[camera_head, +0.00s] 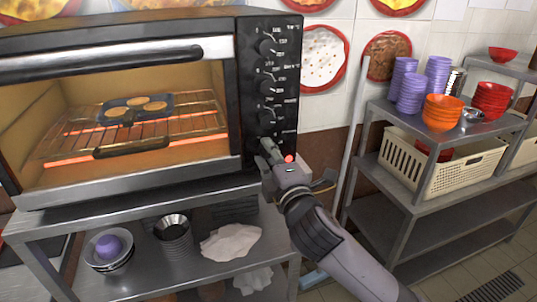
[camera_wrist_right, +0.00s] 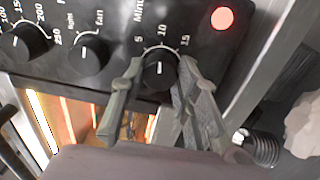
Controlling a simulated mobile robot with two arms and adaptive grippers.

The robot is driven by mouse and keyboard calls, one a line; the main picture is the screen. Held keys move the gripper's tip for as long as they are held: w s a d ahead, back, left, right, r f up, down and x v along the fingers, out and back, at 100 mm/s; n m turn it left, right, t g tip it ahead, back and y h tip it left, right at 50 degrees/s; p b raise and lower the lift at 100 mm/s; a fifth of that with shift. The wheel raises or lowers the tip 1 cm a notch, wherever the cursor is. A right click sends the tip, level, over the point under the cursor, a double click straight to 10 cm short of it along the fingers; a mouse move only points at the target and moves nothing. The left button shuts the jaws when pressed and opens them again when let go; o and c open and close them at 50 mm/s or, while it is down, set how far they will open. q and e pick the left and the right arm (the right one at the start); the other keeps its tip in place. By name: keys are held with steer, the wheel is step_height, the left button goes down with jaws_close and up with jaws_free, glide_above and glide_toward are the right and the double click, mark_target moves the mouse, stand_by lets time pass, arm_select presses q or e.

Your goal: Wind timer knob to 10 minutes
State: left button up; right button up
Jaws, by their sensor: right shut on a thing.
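The black timer knob (camera_wrist_right: 159,73) sits on the oven's control panel under printed numbers 5, 10 and 15 and part of the word "Minutes". A white line on its face points up, roughly toward the 10. My right gripper (camera_wrist_right: 158,82) has one finger on each side of this knob and is shut on it. In the head view my right gripper (camera_head: 268,148) is at the low end of the panel and largely hides the timer knob. My left gripper is not in view.
The oven (camera_head: 125,185) glows inside, with a dark tray (camera_head: 165,103) of round food on its rack. Two other knobs (camera_wrist_right: 88,53) (camera_wrist_right: 25,42) and a red lamp (camera_wrist_right: 222,18) flank the timer. A shelf unit (camera_head: 400,185) with bowls stands at the right.

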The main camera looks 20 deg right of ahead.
steer(key=shift+f, duration=0.1)
stand_by(0.4)
steer(key=o, duration=1.2)
steer(key=shift+c, duration=0.2)
steer(key=shift+s, duration=0.1)
steer(key=s, duration=0.7)
steer(key=shift+s+d+f, duration=0.15)
